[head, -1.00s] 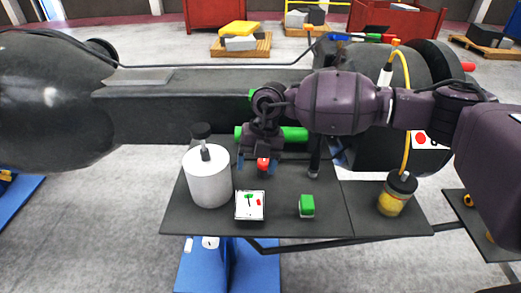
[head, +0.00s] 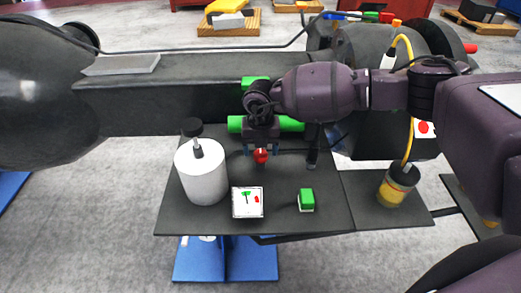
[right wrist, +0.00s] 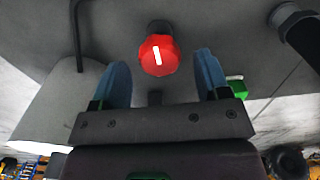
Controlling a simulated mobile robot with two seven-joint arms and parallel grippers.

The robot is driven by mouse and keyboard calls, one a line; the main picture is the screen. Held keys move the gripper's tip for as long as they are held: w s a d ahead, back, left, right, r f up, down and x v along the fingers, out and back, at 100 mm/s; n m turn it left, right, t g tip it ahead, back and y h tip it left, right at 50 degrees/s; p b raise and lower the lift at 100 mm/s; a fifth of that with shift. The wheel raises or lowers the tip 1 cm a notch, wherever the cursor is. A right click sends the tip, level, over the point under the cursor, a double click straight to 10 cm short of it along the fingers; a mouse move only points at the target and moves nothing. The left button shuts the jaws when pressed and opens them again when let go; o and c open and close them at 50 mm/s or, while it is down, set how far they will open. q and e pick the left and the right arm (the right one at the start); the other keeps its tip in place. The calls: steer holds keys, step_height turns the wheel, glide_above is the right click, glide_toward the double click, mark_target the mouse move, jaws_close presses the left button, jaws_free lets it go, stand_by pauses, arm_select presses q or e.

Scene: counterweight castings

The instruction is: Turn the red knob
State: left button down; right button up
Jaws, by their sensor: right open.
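The red knob (head: 261,156) stands on the dark panel (head: 279,219), at the back edge behind the small picture card. In the right wrist view the knob (right wrist: 159,55) is faceted, with a white pointer line running nearly straight up and down. My right gripper (head: 261,150) is open, its two blue fingers on either side of the knob. In the right wrist view the gripper (right wrist: 163,62) shows gaps between both fingers and the knob, with no contact visible. My left gripper is not in view.
A white cylinder with a black cap (head: 202,172) stands left of the knob. A green bar (head: 236,124) and dark castings (head: 200,98) are behind.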

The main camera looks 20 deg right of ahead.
steer(key=shift+f, duration=0.8)
steer(key=c, duration=0.9)
